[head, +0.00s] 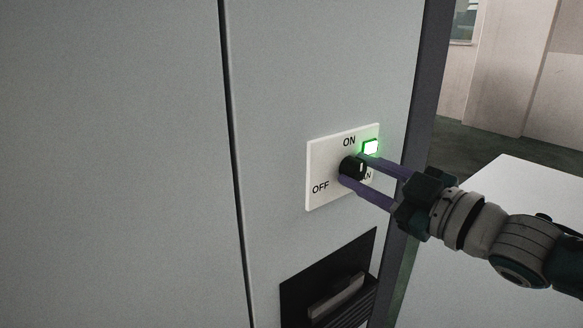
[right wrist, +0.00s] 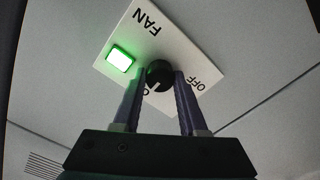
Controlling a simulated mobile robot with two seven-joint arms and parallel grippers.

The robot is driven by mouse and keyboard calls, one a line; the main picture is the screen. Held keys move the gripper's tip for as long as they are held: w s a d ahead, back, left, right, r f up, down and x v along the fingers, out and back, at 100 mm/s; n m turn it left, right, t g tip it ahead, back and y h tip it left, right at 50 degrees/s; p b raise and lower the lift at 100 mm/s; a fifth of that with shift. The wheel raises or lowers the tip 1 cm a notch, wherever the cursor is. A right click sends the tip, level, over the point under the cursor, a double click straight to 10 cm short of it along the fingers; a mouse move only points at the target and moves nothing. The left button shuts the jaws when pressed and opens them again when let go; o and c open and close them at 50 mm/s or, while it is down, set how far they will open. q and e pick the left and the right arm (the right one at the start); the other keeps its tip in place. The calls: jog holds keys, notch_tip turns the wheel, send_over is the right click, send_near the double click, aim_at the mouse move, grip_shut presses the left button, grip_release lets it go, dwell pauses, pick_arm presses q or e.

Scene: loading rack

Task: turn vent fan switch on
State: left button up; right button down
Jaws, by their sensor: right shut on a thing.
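The vent fan switch is a white panel (head: 322,160) marked ON, OFF and FAN, mounted on a grey cabinet front. Its black round knob (head: 350,168) sits in the middle, and a small light (head: 370,147) beside ON glows green. In the right wrist view the panel (right wrist: 185,45), knob (right wrist: 158,73) and lit green light (right wrist: 120,59) also show. My right gripper (head: 353,172) has its two purple fingers on either side of the knob, shut on it. The fingers cover part of the FAN lettering in the head view. My left gripper is not in view.
A dark recess with a handle (head: 337,296) lies below the panel. A vertical seam splits the cabinet front (head: 120,150) left of the switch. A white surface (head: 530,190) stands to the right, with open floor behind it.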

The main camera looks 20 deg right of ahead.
jog(key=shift+m, duration=0.3)
jog(key=shift+c, duration=2.2)
grip_release()
jog(key=v, duration=1)
